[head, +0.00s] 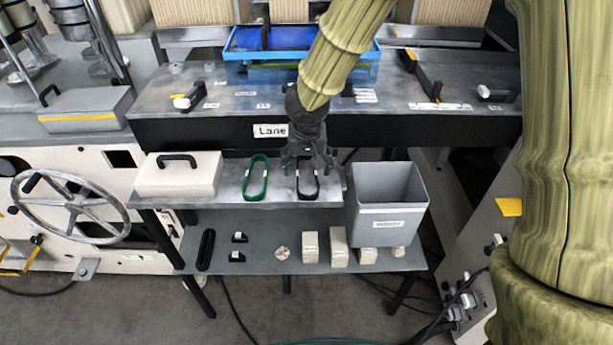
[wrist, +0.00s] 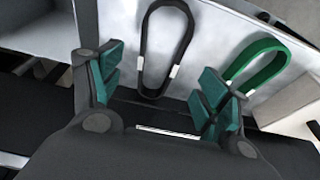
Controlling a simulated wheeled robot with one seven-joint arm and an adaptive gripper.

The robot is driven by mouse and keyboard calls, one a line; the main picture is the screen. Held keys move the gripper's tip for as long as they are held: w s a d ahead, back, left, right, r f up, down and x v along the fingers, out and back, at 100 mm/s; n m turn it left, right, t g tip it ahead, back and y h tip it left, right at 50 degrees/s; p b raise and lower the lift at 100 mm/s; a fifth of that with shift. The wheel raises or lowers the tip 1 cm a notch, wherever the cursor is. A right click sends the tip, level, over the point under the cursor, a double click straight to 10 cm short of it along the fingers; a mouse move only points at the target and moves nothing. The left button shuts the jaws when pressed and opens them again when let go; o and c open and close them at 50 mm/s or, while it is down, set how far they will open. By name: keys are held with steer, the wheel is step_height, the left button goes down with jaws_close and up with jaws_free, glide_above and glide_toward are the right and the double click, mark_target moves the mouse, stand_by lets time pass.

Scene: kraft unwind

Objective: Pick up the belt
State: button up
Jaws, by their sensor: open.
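A black belt (head: 299,187) lies as a narrow loop on the upper grey shelf, left of the grey bin. A green belt (head: 246,182) lies to its left as a similar loop. My gripper (head: 309,163) points down over the far end of the black belt, partly hiding it. In the wrist view my gripper (wrist: 162,82) is open and empty, and the black belt (wrist: 142,50) shows ahead between the line of its fingers. The green belt (wrist: 262,43) shows beyond the right finger, which partly overlaps it. Neither belt is held.
A white box with a black handle (head: 178,178) stands left of the belts. A grey bin (head: 385,205) stands on the right. The dark-fronted table (head: 200,133) rises behind the shelf. The lower shelf (head: 265,255) holds a black oval piece, small blocks and boxes.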

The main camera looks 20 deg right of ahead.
mark_target(307, 177)
steer(key=shift+w+d+p+x, duration=0.1)
steer(key=shift+p+x, duration=0.15)
steer(key=shift+x, duration=1)
steer(key=shift+w+d+p+x, duration=0.15)
steer(key=shift+p+x, duration=0.05)
steer(key=shift+x, duration=1.05)
steer(key=c, duration=1.1)
